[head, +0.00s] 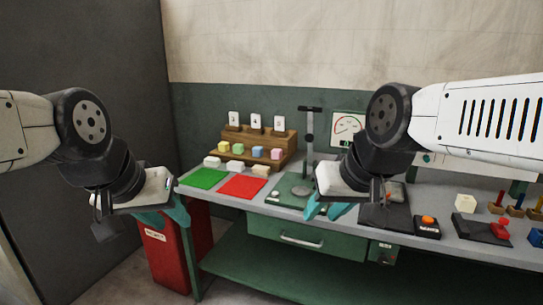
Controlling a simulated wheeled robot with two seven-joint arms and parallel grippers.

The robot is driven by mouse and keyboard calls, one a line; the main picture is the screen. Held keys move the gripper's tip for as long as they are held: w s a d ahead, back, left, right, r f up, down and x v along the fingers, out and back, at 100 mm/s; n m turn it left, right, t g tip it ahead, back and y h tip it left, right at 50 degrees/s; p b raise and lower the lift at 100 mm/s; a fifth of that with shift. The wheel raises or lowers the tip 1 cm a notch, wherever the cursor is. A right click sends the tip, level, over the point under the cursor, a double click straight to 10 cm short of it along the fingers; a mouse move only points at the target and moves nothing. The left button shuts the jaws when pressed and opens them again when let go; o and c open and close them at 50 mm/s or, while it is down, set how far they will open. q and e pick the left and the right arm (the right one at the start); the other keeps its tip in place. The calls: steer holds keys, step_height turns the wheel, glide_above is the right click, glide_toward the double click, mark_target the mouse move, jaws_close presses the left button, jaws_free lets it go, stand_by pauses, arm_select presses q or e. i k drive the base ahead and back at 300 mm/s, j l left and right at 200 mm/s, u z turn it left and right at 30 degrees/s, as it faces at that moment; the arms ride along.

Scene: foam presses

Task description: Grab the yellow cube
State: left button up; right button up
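The yellow cube (224,147) is small and sits at the left end of a row of coloured cubes on the wooden stepped rack (284,141), at the back of the bench. My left gripper (166,217), with teal fingers, is in front of the bench's left end, well short of the cube and lower in the picture. My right gripper (325,209) hangs over the front part of the bench, right of the rack. Both grippers look open, with nothing seen between their fingers. Neither touches the cube.
Green (204,178) and red (242,187) mats lie before the rack, with pale blocks (212,162) between. A press (309,150) stands right of the rack. An orange-button box (428,226) and red-handled device (486,228) are further right. A red bin (164,257) stands below left.

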mark_target(223, 147)
steer(key=i+j, duration=0.3)
steer(key=i+j+z, duration=0.1)
steer(key=i+j, duration=0.55)
steer(key=j, duration=0.2)
steer(key=i+j+z, duration=0.1)
steer(key=i+j, duration=0.2)
steer(key=j, duration=0.15)
steer(key=i+j, duration=0.3)
steer(key=i+j+z, duration=0.1)
steer(key=i+j, duration=0.2)
steer(key=j, duration=0.25)
steer(key=i+j, duration=0.3)
steer(key=j, duration=0.15)
steer(key=i+j+z, duration=0.1)
steer(key=i+j, duration=0.15)
steer(key=j, duration=0.2)
